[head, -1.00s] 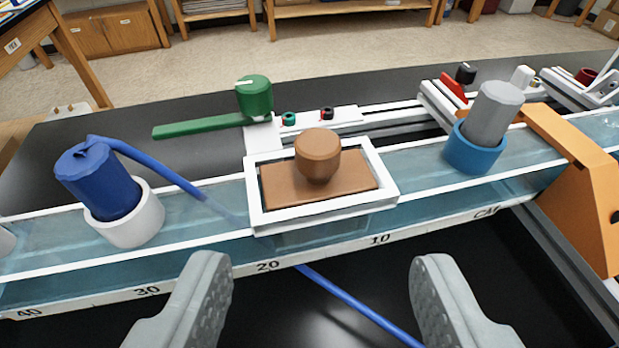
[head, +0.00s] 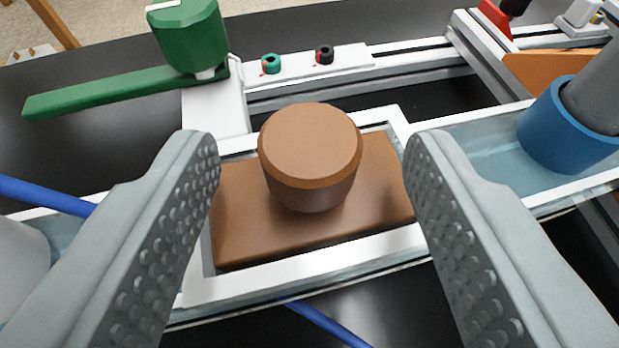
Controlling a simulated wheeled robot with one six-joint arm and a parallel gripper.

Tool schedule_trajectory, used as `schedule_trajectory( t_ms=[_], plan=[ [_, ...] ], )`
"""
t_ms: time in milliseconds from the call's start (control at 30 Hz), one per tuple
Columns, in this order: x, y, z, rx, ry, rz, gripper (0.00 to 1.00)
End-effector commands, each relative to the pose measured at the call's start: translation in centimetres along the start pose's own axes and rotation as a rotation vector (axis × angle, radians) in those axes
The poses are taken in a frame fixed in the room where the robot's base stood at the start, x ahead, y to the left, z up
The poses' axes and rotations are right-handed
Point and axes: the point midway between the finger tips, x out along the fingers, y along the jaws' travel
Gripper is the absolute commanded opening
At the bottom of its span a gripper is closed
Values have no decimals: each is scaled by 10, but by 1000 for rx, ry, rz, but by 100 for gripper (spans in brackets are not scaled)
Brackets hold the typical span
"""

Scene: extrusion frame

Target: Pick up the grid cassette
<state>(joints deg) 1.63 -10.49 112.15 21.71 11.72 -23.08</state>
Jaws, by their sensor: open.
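The grid cassette appears to be the brown plate (head: 250,220) with a thick round brown knob (head: 310,150) on top. It sits inside a white rectangular frame (head: 330,283) on the clear channel. My gripper (head: 312,155) is open, with one grey finger on each side of the knob. The fingers look apart from the knob, with a gap on both sides. They hide parts of the frame's left and right sides. How high the fingertips are above the plate is hard to tell.
A green knob with a long green lever (head: 110,92) stands behind at left. Green and black terminals (head: 297,60) sit on a white block behind. A blue ring (head: 565,125) holds a grey cylinder at right. A blue cable (head: 45,195) runs at left.

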Motion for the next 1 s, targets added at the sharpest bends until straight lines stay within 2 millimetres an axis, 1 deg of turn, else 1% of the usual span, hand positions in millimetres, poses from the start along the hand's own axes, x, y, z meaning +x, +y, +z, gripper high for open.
schedule_trajectory(
  t_ms=[200, 300, 400, 567, 600, 633, 767, 800, 867, 1000],
  plan=[
    [28, -1, -1, 0, -1, 0, 54],
    [38, -1, -2, 0, -1, 0, 54],
    [42, -1, -2, 0, 0, 0, 54],
    [42, -1, -2, 0, 0, 0, 54],
    [42, -1, -2, 0, 0, 0, 52],
    [42, -1, -2, 0, 0, 0, 46],
    [42, 0, -2, 0, 0, 0, 20],
    [42, 0, -2, 0, 0, 0, 12],
    [42, 0, -2, 0, 0, 0, 1],
    [42, 0, -2, 0, 0, 0, 0]
  ],
)
